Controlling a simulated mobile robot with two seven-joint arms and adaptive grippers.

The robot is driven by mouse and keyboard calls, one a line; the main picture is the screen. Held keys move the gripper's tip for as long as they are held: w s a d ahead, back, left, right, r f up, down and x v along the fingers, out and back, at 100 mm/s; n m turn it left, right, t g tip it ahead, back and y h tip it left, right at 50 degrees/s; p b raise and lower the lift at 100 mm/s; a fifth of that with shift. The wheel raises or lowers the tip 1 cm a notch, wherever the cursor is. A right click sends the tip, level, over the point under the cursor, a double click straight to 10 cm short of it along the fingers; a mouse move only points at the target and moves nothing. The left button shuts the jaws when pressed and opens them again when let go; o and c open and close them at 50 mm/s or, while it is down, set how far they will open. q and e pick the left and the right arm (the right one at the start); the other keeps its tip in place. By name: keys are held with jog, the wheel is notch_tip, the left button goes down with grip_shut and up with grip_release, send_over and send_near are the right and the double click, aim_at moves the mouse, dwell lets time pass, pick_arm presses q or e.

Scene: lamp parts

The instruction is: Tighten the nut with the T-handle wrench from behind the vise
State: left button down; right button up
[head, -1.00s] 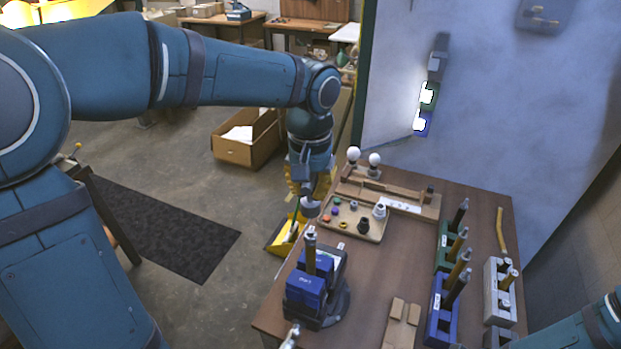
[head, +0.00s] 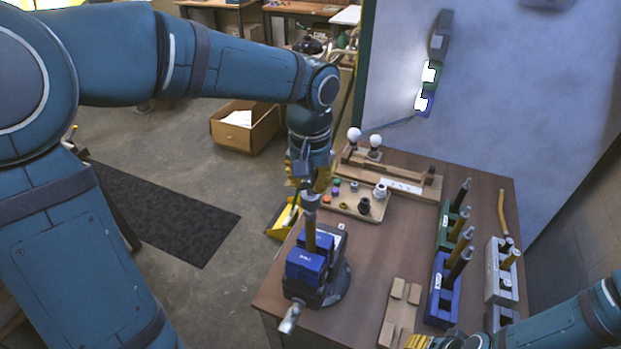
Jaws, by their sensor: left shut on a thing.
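The blue vise (head: 305,265) stands at the table's left front, with its handle (head: 290,318) towards me. My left gripper (head: 312,180) is above the tube's far side, pointing down, with yellow fingers shut on the T-handle wrench (head: 310,204). The wrench's grey shaft points down and its lower end meets the tube's top in the picture. The nut is hidden there, so I cannot tell how fully the socket sits on it. My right gripper (head: 418,342) only just shows at the bottom edge; its jaws are unclear.
A tray (head: 345,210) of small parts lies behind the vise, near a wooden rack with white bulbs (head: 354,134). Green, blue (head: 443,295) and grey (head: 499,272) holders with upright tubes stand at right. A wooden fixture (head: 400,312) lies front centre. The middle table is mostly clear.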

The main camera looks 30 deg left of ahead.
dwell(0.5)
pick_arm(q)
jog(key=n, duration=0.5)
jog(key=shift+b, duration=0.35)
pick_arm(e)
jog(key=shift+f, duration=0.35)
pick_arm(q)
jog(key=n, duration=0.6)
jog(key=shift+n+b, duration=0.3)
pick_arm(e)
jog(key=shift+f, duration=0.3)
pick_arm(q)
jog(key=n, duration=0.6)
pick_arm(e)
jog(key=shift+f, duration=0.25)
pick_arm(q)
jog(key=n, duration=0.6)
jog(key=shift+b, duration=0.4)
pick_arm(e)
jog(key=shift+f, duration=0.15)
pick_arm(q)
jog(key=shift+f+b, duration=0.95)
jog(key=shift+f, duration=0.45)
pick_arm(e)
jog(key=shift+f, duration=1)
jog(key=shift+r, duration=0.1)
